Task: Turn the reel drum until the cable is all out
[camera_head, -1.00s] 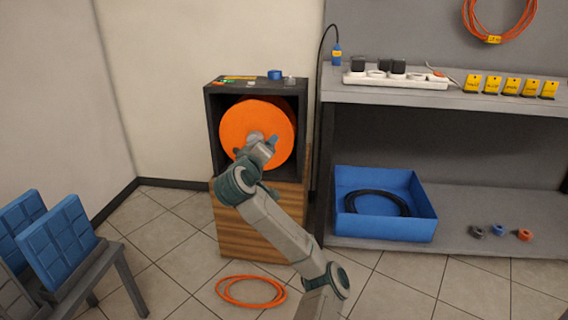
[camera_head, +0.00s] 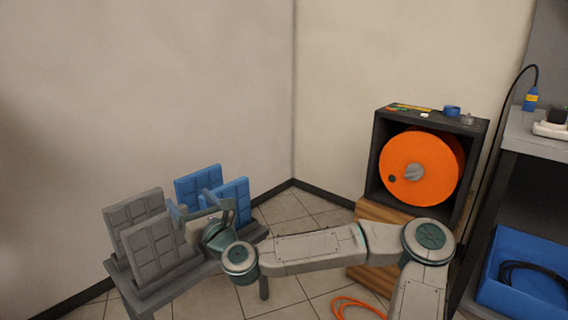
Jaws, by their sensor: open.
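The orange reel drum (camera_head: 440,165) sits inside a dark open-fronted box (camera_head: 476,150) on a wooden base at the right. Its face shows a grey hub in the middle and a small dark hole to the lower left. An orange cable coil (camera_head: 350,308) lies on the floor below, partly cut off by the frame and my arm. My gripper (camera_head: 190,219) is open, far to the left of the drum, by the upright grey and blue panels. Its fingertips are small and partly hard to separate from the panels behind, so contact cannot be told.
Grey panels (camera_head: 160,247) and blue panels (camera_head: 236,203) stand in a low grey rack at the left. A blue tape roll (camera_head: 452,111) lies on the box top. A shelf (camera_head: 530,143) with a blue bin (camera_head: 520,285) stands at the right edge. Some tiled floor is clear between rack and box.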

